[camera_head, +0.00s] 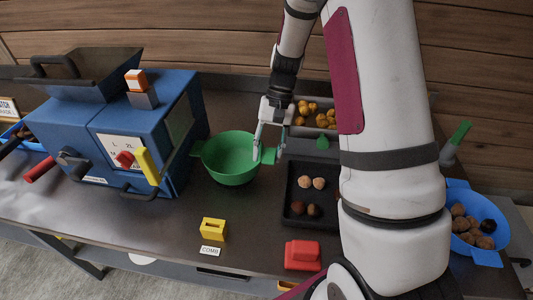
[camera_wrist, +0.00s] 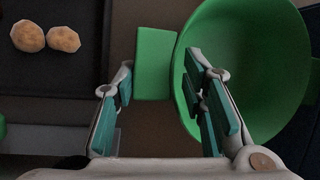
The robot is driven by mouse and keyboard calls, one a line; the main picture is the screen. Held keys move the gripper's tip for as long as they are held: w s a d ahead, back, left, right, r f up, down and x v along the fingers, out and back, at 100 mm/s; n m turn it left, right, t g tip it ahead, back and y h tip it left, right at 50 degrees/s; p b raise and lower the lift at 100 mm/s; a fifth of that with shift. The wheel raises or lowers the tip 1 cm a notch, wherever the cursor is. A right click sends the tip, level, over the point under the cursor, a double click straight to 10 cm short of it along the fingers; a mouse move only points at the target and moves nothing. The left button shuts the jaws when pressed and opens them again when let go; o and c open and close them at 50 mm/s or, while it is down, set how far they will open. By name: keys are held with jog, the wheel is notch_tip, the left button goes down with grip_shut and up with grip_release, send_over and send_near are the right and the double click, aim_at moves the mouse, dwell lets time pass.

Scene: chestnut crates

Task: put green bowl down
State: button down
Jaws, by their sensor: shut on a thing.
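The green bowl (camera_head: 229,158) is upright and empty, right of the blue machine, over the dark tabletop. I cannot tell whether its base touches the table. My gripper (camera_head: 266,150) is at the bowl's right side, by its handle, and is shut on the bowl. In the wrist view the green bowl (camera_wrist: 262,65) fills the right side, with its flat handle (camera_wrist: 155,62) just ahead of my gripper (camera_wrist: 160,90). One finger overlaps the bowl's inside, the other is on the outer side. The exact contact is hard to see.
The blue machine (camera_head: 115,140) stands close left of the bowl. A black tray (camera_head: 295,182) with chestnuts lies to the right. A yellow block (camera_head: 213,229) and a red block (camera_head: 302,254) are in front. A blue bowl (camera_head: 460,193) of chestnuts stands far right. Bare table (camera_head: 185,215) shows before the bowl.

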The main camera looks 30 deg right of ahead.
jog(key=shift+w+a+f, duration=0.15)
jog(key=shift+f, duration=0.6)
jog(key=c, duration=1)
grip_release()
